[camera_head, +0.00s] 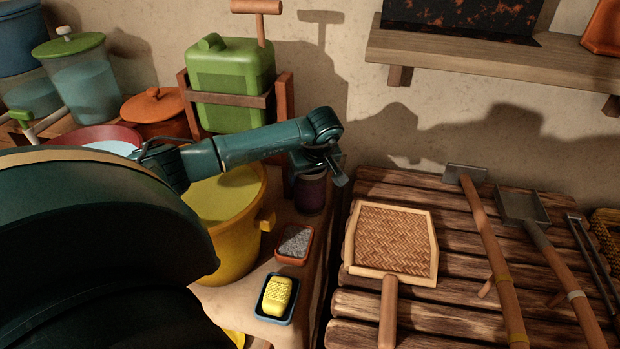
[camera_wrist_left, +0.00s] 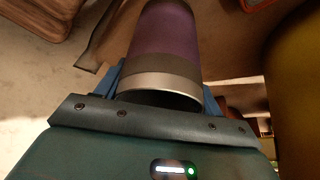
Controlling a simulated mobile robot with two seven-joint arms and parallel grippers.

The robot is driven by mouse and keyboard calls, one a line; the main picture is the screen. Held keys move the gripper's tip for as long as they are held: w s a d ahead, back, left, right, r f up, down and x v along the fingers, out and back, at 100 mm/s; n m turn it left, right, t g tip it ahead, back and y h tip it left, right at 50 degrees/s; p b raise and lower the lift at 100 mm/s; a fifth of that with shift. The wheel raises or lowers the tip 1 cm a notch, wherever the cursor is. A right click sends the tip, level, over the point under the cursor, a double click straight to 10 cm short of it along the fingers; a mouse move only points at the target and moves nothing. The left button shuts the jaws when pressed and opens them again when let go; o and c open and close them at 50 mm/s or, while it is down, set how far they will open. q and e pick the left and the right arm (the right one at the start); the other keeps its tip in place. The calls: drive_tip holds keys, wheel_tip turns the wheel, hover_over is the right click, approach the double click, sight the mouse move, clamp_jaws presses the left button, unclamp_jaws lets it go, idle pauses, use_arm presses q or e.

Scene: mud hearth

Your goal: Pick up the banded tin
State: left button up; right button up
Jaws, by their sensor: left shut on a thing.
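The banded tin (camera_head: 310,193) is a dark purple cylinder at the back of the bench, just right of the yellow bucket. In the left wrist view the tin (camera_wrist_left: 165,35) shows its purple side, a dark grey band and a pale metal rim. My left gripper (camera_head: 325,168) is at the tin's upper end and partly covers it in the head view. In the left wrist view the blue fingers of my left gripper (camera_wrist_left: 162,85) lie on both sides of the tin, shut on it. I cannot tell whether the tin's far end touches the bench.
The yellow bucket (camera_head: 237,240) stands close on the left. A small tray with grey contents (camera_head: 295,242) and a blue dish (camera_head: 262,305) with a yellow block (camera_head: 277,295) lie in front. A woven scoop (camera_head: 392,240) lies on the slatted table (camera_head: 455,215). A shelf (camera_head: 480,55) juts out above.

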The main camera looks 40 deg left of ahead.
use_arm(q)
drive_tip(key=shift+c, duration=1)
drive_tip(key=shift+r, duration=0.1)
